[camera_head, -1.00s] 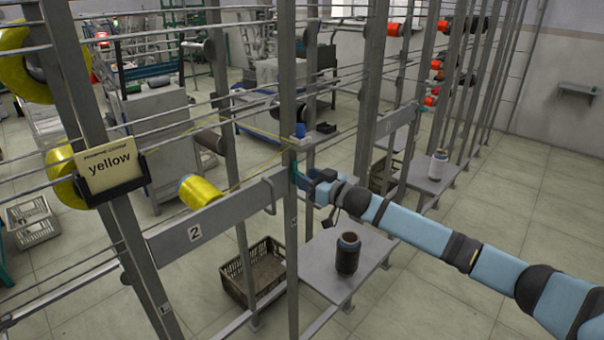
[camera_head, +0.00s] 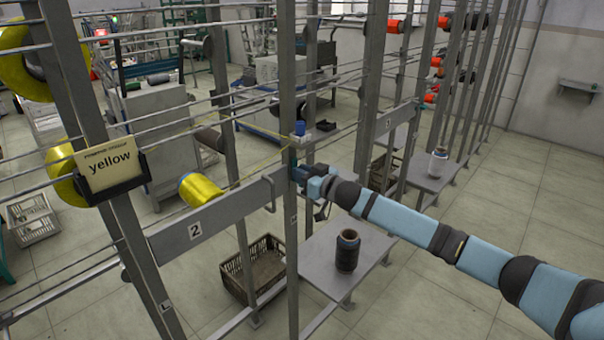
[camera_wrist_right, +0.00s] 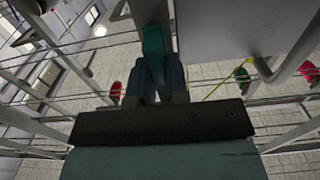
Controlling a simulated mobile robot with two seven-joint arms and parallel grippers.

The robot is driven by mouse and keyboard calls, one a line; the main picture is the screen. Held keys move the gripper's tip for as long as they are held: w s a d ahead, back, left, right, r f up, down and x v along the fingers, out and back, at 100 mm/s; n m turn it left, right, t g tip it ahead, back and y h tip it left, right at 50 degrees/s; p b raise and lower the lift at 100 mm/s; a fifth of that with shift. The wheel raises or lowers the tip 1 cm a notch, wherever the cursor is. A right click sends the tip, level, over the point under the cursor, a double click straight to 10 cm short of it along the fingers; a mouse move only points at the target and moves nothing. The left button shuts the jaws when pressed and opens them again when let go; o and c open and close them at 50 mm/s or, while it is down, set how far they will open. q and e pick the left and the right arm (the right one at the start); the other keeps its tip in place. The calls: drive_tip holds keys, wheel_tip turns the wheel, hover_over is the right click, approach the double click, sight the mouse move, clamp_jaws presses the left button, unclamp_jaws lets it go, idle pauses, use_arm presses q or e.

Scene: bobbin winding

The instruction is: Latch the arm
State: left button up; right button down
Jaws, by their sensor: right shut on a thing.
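My right gripper (camera_head: 301,175) is at the grey upright post of station 2. In the right wrist view, its two fingers (camera_wrist_right: 156,85) are shut around a teal handle (camera_wrist_right: 153,48), which stands up between them. A yellow bobbin (camera_head: 202,190) sits above the grey plate marked 2 (camera_head: 225,210), left of the gripper. A yellow thread runs from near the bobbin toward the post. I cannot tell whether the handle is seated. My left gripper is out of view.
A dark bobbin (camera_head: 347,250) stands on a grey shelf (camera_head: 325,272) below my right arm. A crate (camera_head: 228,272) is on the floor behind the post. A yellow sign (camera_head: 108,165) hangs at left. Horizontal rods cross the racks. The floor at right is clear.

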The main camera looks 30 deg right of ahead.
sight(287, 180)
drive_tip(key=shift+s+a+n+p, duration=0.15)
drive_tip(key=shift+n+p, duration=0.15)
drive_tip(key=shift+n, duration=0.5)
drive_tip(key=n, duration=0.4)
drive_tip(key=a+f+n, duration=0.1)
drive_tip(key=n, duration=0.3)
drive_tip(key=a+n, duration=0.1)
drive_tip(key=n, duration=0.3)
drive_tip(key=shift+s+f+p, duration=0.25)
drive_tip(key=shift+f+p, duration=0.1)
drive_tip(key=shift+p, duration=0.05)
drive_tip(key=shift+f+n, duration=0.2)
drive_tip(key=shift+n, duration=0.85)
drive_tip(key=shift+f+n, duration=0.15)
drive_tip(key=shift+n, duration=0.9)
drive_tip(key=c, duration=1.1)
unclamp_jaws()
drive_tip(key=shift+s+f, duration=0.1)
